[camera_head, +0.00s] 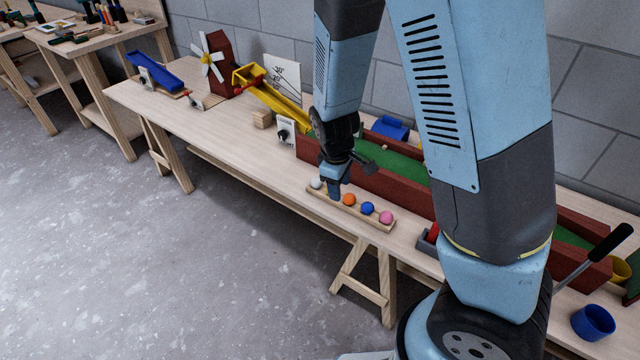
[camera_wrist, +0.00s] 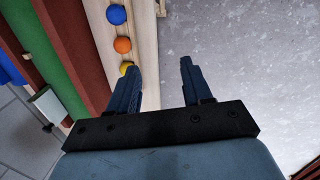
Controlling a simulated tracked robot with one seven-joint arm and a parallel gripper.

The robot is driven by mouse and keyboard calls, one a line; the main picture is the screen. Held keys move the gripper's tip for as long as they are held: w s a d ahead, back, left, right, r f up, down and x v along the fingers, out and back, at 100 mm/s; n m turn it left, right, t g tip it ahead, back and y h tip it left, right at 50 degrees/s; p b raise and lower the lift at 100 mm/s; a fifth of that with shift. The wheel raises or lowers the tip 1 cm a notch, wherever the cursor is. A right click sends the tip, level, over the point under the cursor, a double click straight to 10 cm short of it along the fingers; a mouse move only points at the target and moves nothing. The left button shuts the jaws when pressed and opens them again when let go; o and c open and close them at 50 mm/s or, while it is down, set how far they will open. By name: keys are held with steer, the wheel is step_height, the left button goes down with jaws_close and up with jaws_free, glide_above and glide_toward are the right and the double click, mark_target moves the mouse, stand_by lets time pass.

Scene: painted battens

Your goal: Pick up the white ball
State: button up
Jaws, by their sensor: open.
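The white ball (camera_head: 316,184) sits at the left end of a wooden strip (camera_head: 377,222) on the bench in the head view. My gripper (camera_head: 334,192) is just right of it in that view, over the strip. A yellow ball (camera_wrist: 126,68) shows partly beside the left fingertip. An orange ball (camera_head: 349,199) and a blue ball (camera_head: 367,207) sit further along. I cannot tell whether a finger touches a ball.
A pink ball (camera_head: 386,217) sits at the strip's right end. A red-walled green lane (camera_head: 400,163) runs behind the strip. A white box with a dial (camera_head: 286,132) and a wood block (camera_head: 262,119) stand to the left. The bench's front edge is close to the strip.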

step_height(320, 180, down, 9)
steer(key=a+n+t+h, duration=0.1)
steer(key=n+h, duration=0.2)
steer(key=n, duration=0.2)
steer(key=n+t, duration=1)
steer(key=n, duration=0.6)
glide_toward(315, 184)
steer(key=shift+t+y, duration=0.3)
steer(key=shift+y, duration=0.1)
steer(key=x, duration=1)
steer(key=shift+d+f, duration=0.25)
steer(key=shift+d, duration=0.15)
steer(key=c, duration=0.7)
steer(key=shift+o, duration=0.2)
steer(key=shift+r, duration=0.1)
